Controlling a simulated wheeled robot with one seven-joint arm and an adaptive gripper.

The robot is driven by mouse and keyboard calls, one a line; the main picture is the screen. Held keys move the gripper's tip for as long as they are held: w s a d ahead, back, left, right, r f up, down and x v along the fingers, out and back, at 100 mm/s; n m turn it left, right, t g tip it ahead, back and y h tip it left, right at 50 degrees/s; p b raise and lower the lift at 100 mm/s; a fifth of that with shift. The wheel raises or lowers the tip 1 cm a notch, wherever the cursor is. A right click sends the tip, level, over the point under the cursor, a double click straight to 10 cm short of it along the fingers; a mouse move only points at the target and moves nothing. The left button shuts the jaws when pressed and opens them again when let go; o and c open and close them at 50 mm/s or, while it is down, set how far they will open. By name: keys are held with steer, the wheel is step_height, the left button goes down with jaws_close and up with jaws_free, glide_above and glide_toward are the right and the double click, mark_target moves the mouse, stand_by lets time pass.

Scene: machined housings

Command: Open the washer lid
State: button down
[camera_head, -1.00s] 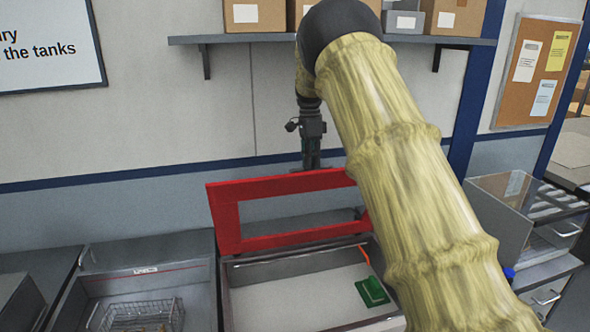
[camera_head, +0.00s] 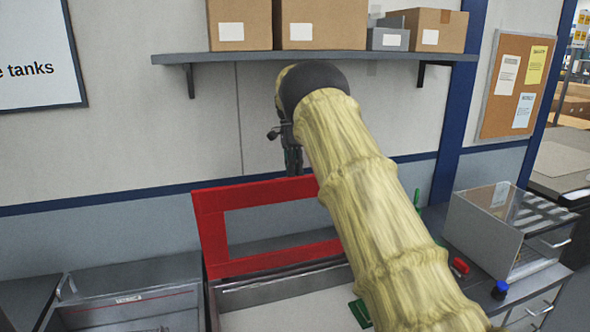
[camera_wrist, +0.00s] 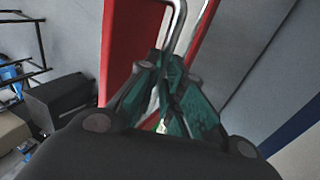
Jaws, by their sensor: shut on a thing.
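The washer lid (camera_head: 211,232) is a red frame with a large opening. It stands raised, near upright, at the back edge of an open grey tub, the washer (camera_head: 235,322). In the wrist view the red lid (camera_wrist: 121,45) runs behind a bent metal bar handle (camera_wrist: 178,28). My gripper (camera_head: 294,166) is at the lid's top edge, and its green fingers (camera_wrist: 163,68) are closed around the handle. My arm hides the right part of the lid and tub. A green object (camera_head: 358,312) shows partly in the tub.
Another tub (camera_head: 130,308) stands at left. At right are a clear-sided box (camera_head: 487,235), a red item (camera_head: 459,267) and a blue-capped item (camera_head: 500,289). A shelf (camera_head: 330,55) with cartons is on the wall above my gripper.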

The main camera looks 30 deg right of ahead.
step_height(320, 180, down, 2)
steer(key=shift+a, duration=0.15)
steer(key=c, duration=1.7)
jaws_free()
steer(key=shift+c, duration=0.2)
steer(key=shift+o, duration=1.2)
steer(key=shift+w+d+f, duration=0.2)
steer(key=shift+w+f, duration=0.35)
steer(key=shift+w, duration=0.3)
steer(key=v, duration=1.2)
steer(key=shift+d+r, duration=0.25)
steer(key=shift+d, duration=0.1)
